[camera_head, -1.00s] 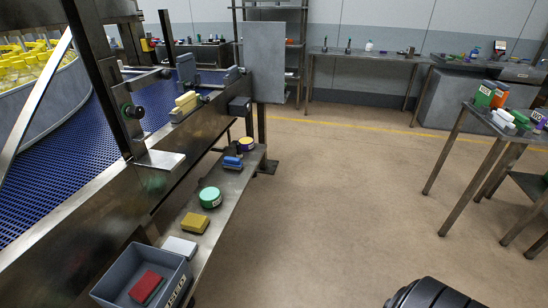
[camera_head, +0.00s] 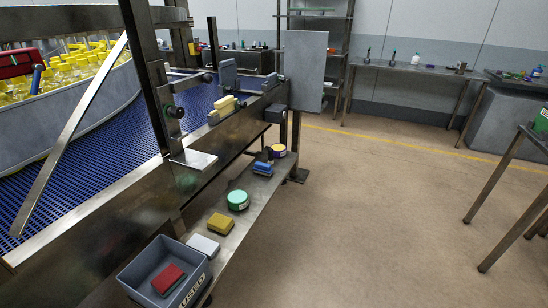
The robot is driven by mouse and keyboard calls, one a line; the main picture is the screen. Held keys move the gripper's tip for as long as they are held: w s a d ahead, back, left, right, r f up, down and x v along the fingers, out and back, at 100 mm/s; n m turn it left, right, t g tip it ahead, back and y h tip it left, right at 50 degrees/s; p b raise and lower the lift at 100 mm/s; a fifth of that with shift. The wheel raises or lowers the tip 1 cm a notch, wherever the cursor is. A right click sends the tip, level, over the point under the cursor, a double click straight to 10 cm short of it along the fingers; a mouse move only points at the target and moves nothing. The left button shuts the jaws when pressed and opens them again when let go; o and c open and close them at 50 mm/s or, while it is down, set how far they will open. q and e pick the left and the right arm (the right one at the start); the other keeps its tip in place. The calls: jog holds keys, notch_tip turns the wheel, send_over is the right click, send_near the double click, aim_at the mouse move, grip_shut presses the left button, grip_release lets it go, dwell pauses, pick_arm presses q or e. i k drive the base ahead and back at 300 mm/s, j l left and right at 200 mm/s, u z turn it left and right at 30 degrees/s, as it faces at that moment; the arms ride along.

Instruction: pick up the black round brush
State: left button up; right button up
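Neither of my grippers shows in the head view. A small dark object (camera_head: 267,154) stands on the narrow metal side shelf (camera_head: 222,248), behind a blue block (camera_head: 262,168) and beside a yellow-topped round tin (camera_head: 278,150). It is too small and partly hidden for me to tell whether it is the black round brush. Dark upright items (camera_head: 368,56) stand on the far table (camera_head: 405,67), also too small to identify. No other object is clearly a black round brush.
A blue conveyor (camera_head: 85,150) lies left. The floor (camera_head: 370,220) at right is open.

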aim_at(271, 161)
jog(key=i+l+u, duration=0.2)
jog(key=u, duration=0.25)
jog(key=i+l+u, duration=0.25)
jog(key=u, duration=0.15)
jog(key=i+l+u, duration=0.15)
jog(key=l+u, duration=0.3)
